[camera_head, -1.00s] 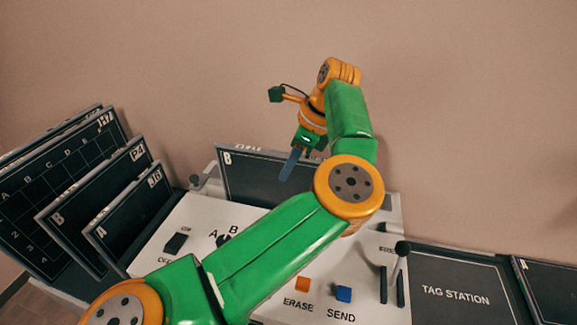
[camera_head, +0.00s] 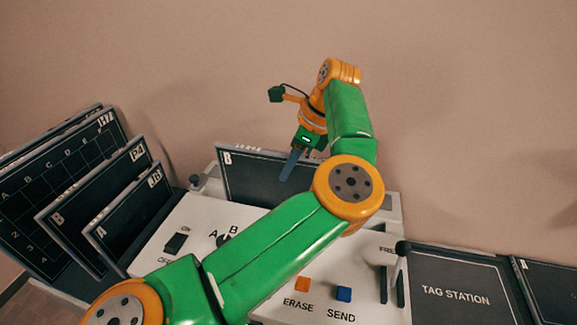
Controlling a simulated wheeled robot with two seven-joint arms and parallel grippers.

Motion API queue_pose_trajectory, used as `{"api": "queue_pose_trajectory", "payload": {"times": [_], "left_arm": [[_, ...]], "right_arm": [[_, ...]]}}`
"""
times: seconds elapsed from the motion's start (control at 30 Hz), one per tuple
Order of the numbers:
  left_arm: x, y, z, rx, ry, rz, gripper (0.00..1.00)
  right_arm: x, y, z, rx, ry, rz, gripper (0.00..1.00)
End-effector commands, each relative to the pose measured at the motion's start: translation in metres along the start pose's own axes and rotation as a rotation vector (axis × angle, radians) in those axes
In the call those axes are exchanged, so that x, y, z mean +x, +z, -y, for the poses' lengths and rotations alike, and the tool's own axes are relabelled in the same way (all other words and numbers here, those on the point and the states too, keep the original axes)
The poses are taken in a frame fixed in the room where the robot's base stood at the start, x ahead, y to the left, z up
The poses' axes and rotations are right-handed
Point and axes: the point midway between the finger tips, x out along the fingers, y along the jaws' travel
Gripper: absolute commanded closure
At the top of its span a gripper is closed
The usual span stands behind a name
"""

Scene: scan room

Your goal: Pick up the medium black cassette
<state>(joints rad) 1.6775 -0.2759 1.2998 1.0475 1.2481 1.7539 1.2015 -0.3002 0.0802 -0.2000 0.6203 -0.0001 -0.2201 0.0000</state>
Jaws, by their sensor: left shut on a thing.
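A black cassette (camera_head: 256,178) with a white B at its top left corner stands upright in the slot at the back of a white console. My left gripper (camera_head: 291,164) is at its top edge, pointing down, shut on this cassette. My left forearm hides its right part and lower edge. My right gripper is out of view.
The white console (camera_head: 170,222) has a black switch (camera_head: 176,243), an orange ERASE button (camera_head: 302,284), a blue SEND button (camera_head: 344,293) and a lever (camera_head: 401,262). A dark tag station (camera_head: 455,272) lies at the right. The wall rises behind; the space above the console is free.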

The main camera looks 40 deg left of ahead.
Motion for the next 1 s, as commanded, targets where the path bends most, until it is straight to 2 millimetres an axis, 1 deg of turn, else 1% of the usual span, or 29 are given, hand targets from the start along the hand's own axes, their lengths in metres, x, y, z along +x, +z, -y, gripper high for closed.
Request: {"api": "queue_pose_trajectory", "payload": {"times": [0.57,0.67,0.77,0.87,1.0], "left_arm": [[-0.001,0.001,0.001,0.000,-0.003,0.000,1.00],[-0.004,0.002,0.001,0.000,-0.004,0.000,1.00],[-0.014,0.006,0.001,0.000,-0.005,-0.001,1.00],[-0.031,0.013,0.001,-0.001,-0.005,0.001,1.00],[-0.064,0.027,0.001,0.000,-0.004,0.000,1.00]], "right_arm": [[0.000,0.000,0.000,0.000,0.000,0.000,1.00],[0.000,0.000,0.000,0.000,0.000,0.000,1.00],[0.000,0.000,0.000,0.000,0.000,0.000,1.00],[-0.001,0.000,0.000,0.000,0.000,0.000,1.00],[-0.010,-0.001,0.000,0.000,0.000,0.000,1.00]]}}
